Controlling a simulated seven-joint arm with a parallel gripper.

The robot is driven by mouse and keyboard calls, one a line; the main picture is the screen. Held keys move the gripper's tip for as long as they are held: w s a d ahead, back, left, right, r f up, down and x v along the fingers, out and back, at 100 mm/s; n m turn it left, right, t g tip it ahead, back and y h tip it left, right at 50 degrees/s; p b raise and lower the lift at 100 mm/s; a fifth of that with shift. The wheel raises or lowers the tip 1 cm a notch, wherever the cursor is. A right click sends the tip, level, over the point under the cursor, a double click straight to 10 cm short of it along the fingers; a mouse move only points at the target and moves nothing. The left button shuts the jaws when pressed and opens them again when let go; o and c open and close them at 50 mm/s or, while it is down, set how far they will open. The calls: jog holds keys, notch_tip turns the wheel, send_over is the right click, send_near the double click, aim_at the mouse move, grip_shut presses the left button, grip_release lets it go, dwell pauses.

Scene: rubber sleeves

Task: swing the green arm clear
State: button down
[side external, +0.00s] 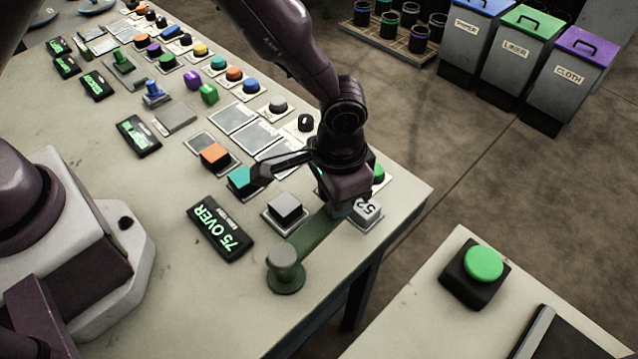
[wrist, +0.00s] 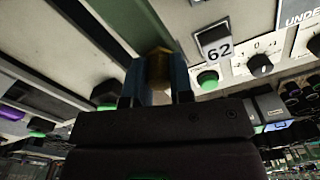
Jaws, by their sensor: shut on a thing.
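The green arm (side external: 312,236) is a flat bar at the table's front right corner. Its near end sits on a round green base with a grey cap (side external: 285,256). My gripper (side external: 338,207) is at the bar's far end, pointing down. In the wrist view my two blue-grey fingers (wrist: 157,82) are closed on a brass-coloured post (wrist: 159,66), seemingly the arm's handle. The handle is hidden by my gripper in the side view.
A numbered block (side external: 368,212) reads 62 in the wrist view (wrist: 214,44), close beside my gripper. A grey square button (side external: 285,207) and a display reading "75 OVER" (side external: 221,228) lie left of the arm. A separate table with a green button (side external: 483,263) stands right, across a gap.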

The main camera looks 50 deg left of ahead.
jog(key=shift+s+d+m, duration=0.2)
jog(key=shift+d+m, duration=1.05)
jog(key=shift+s+d+m, duration=0.2)
jog(key=shift+d+m, duration=1)
jog(key=shift+m, duration=0.05)
jog(key=c, duration=1)
grip_release()
jog(key=shift+r, duration=0.1)
notch_tip(320, 180, up, 13)
